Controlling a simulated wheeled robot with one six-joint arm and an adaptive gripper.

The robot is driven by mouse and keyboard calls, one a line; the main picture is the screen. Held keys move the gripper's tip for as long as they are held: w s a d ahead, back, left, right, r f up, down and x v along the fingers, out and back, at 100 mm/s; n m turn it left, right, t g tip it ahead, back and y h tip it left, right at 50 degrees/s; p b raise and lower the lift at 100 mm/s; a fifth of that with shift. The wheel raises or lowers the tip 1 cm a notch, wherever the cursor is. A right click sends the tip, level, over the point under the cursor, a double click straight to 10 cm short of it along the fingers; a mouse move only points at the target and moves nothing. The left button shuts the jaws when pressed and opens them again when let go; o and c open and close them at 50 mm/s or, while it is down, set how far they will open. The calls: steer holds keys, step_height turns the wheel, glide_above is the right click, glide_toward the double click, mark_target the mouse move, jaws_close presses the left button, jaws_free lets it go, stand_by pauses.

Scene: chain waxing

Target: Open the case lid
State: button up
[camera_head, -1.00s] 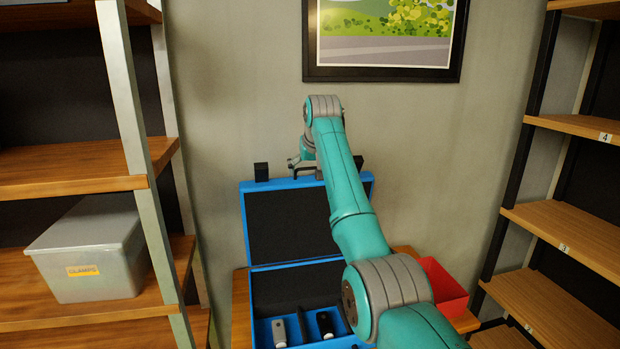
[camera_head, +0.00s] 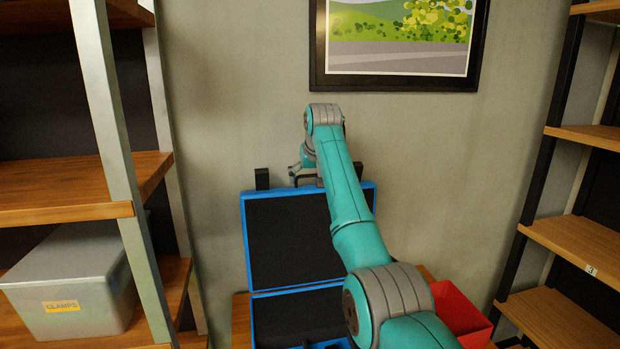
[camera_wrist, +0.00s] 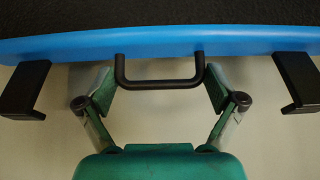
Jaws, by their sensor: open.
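The blue case stands on a wooden table, with its lid (camera_head: 290,238) raised upright against the wall side and its dark foam lining facing me. The case base (camera_head: 300,312) lies below it, partly hidden by my arm. My gripper (camera_head: 308,180) is at the lid's top edge, partly hidden behind my arm. In the wrist view my gripper (camera_wrist: 160,90) is open, with one finger on each side of the black lid handle (camera_wrist: 160,84). Black latches (camera_wrist: 22,92) and (camera_wrist: 298,84) flank the handle along the blue lid rim (camera_wrist: 160,42).
A red bin (camera_head: 460,312) stands right of the case. A left shelf holds a grey box labelled CLAMPS (camera_head: 72,285). Another shelf (camera_head: 575,245) stands at the right. The wall with a framed picture (camera_head: 400,45) is close behind the lid.

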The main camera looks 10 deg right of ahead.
steer(key=o, duration=1.3)
steer(key=shift+r, duration=0.25)
steer(key=shift+f, duration=0.1)
steer(key=v, duration=1.2)
